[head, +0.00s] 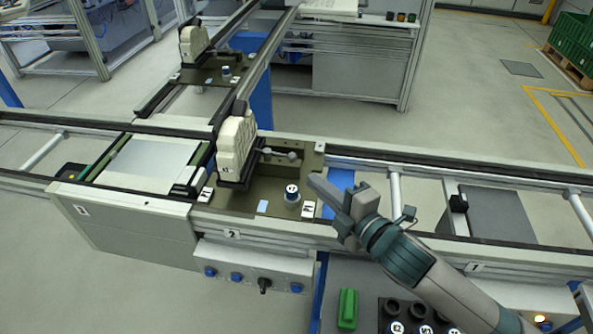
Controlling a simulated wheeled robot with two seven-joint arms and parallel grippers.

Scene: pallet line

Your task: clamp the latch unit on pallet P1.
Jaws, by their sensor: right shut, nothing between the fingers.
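Pallet P1 (268,190) is a dark olive plate on the conveyor at the station marked 2. A cream latch unit (236,142) stands upright at its left side in a dark holder. A grey clamp lever (280,154) with a knob lies to the right of the unit; I cannot tell whether it is locked. My right gripper (316,184) is shut and empty, in front of the pallet's right edge, apart from the lever. My left gripper is not in view.
A second pallet (213,74) with a similar cream unit stands farther back. Conveyor rails (450,160) run left and right. A control box with knobs (258,273) is below. A green block (347,309) and black cups (420,310) are at the bottom.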

